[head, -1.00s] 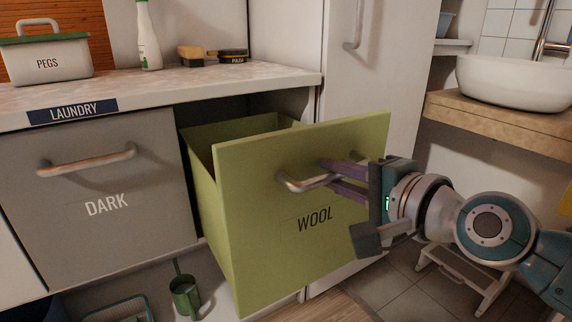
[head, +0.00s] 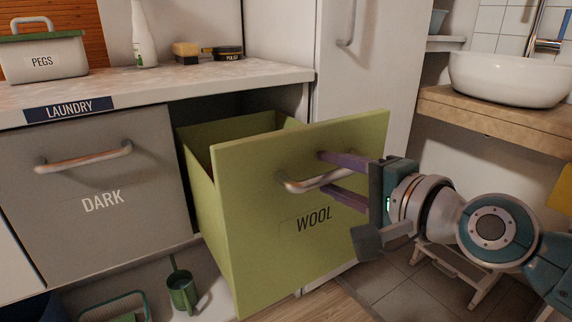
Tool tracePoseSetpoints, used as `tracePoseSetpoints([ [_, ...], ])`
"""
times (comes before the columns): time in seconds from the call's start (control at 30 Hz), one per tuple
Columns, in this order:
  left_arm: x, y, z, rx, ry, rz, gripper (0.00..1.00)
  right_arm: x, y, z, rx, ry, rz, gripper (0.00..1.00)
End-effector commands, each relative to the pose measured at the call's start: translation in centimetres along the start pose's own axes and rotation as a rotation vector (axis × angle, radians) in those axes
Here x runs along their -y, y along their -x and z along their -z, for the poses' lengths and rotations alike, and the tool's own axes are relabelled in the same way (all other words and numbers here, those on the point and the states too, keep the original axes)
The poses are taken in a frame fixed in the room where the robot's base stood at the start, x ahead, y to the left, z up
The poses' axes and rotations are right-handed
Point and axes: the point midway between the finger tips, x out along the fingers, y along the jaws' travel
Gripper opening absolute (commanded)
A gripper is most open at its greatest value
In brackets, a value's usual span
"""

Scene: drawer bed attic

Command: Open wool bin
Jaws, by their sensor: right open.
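The green wool bin (head: 262,240) is pulled well out from under the counter, with its open top and inside showing. Its front panel reads WOOL and carries a metal bar handle (head: 298,184). My right gripper (head: 330,174) is open in front of the panel, with one purple finger above the handle bar and one below it. The fingers stand apart from each other, so the bar is not gripped. Whether a finger touches the bar or the panel I cannot tell. My left gripper is out of view.
The closed grey DARK bin (head: 90,215) is to the left. The counter (head: 150,88) above holds a PEGS tin (head: 42,58), a white bottle (head: 145,40) and a polish tin (head: 229,54). A step stool (head: 465,265) stands below the sink (head: 510,78) at right.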

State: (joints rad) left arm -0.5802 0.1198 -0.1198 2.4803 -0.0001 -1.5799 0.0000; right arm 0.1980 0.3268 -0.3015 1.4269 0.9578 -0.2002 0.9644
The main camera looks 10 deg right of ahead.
Motion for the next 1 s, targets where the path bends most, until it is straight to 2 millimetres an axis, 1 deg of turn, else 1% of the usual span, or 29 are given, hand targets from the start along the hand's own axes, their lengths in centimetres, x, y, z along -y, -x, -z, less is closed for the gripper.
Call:
tracePoseSetpoints([
  [0.23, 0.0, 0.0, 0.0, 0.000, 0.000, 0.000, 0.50, 0.0, 0.1, 0.0, 0.000, 0.000, 0.000, 0.50],
  [0.33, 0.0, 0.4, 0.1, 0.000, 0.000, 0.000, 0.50, 0.1, 0.7, 0.0, 0.000, 0.000, -0.002, 0.50],
  [0.47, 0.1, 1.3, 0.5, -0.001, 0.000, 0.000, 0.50, 0.2, 2.6, 0.0, 0.000, 0.001, -0.004, 0.50],
  [0.6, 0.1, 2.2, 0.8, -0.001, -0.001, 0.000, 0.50, 0.2, 5.4, 0.0, 0.001, 0.002, -0.005, 0.50],
  [0.7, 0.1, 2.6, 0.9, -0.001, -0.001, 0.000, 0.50, 0.1, 7.2, 0.0, 0.000, 0.001, -0.004, 0.50],
  [0.8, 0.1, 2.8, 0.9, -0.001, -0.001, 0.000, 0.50, 0.0, 8.6, 0.0, 0.000, 0.001, -0.003, 0.50],
  [0.9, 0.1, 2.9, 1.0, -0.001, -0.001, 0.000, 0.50, 0.0, 9.5, 0.0, 0.000, 0.000, -0.002, 0.50],
  [1.0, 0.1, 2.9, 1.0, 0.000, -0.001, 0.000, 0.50, 0.0, 9.9, 0.0, 0.000, 0.000, -0.001, 0.50],
])
